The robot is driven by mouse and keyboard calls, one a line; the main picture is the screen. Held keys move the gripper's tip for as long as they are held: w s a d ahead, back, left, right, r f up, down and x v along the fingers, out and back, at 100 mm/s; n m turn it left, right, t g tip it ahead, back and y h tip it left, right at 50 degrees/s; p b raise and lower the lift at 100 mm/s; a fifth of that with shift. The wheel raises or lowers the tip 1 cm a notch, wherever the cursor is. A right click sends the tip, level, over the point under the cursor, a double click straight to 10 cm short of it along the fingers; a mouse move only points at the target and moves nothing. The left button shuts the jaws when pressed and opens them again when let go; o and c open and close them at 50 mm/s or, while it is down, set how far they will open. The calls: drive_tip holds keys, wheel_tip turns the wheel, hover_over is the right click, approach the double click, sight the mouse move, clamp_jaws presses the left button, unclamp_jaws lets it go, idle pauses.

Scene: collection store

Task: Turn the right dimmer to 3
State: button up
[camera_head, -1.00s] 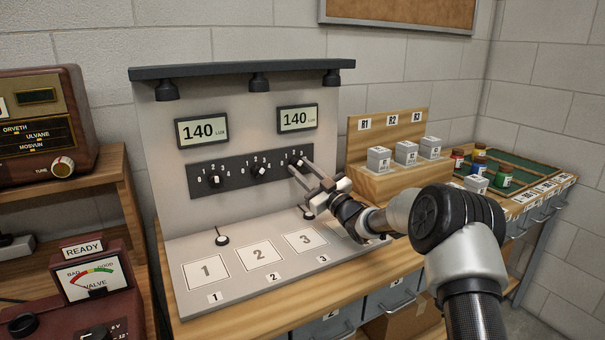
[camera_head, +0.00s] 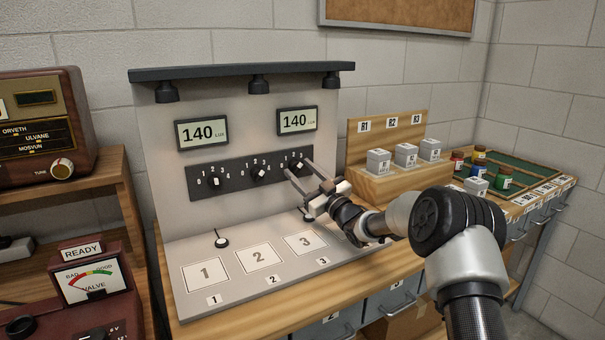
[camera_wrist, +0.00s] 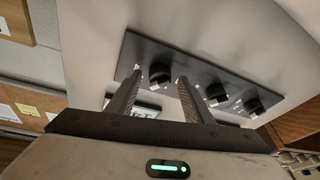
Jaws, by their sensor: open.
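The right dimmer (camera_head: 298,167) is a black knob with a pale pointer, at the right end of the dark panel on the grey stand. My gripper (camera_head: 299,168) is open, with its fingertips on either side of this knob. In the wrist view the right dimmer (camera_wrist: 158,74) shows between the tips of my gripper (camera_wrist: 160,77); I cannot tell whether they touch it. The knob's exact setting is unclear, as its scale is small and partly hidden. The right display (camera_head: 297,120) above reads 140.
The middle dimmer (camera_head: 260,172) and left dimmer (camera_head: 214,181) sit on the same panel. The left display (camera_head: 202,133) also reads 140. Numbered pads (camera_head: 258,257) lie below. A wooden block rack (camera_head: 388,185) stands right of the stand, near my arm.

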drive_tip(key=shift+s+d, duration=0.1)
drive_tip(key=s+d+p, duration=0.1)
drive_tip(key=s+d, duration=0.7)
drive_tip(key=s, duration=0.1)
drive_tip(key=shift+s+d+f, duration=0.2)
drive_tip(key=shift+s+d, duration=0.05)
drive_tip(key=shift+d, duration=0.15)
drive_tip(key=shift+r, duration=0.1)
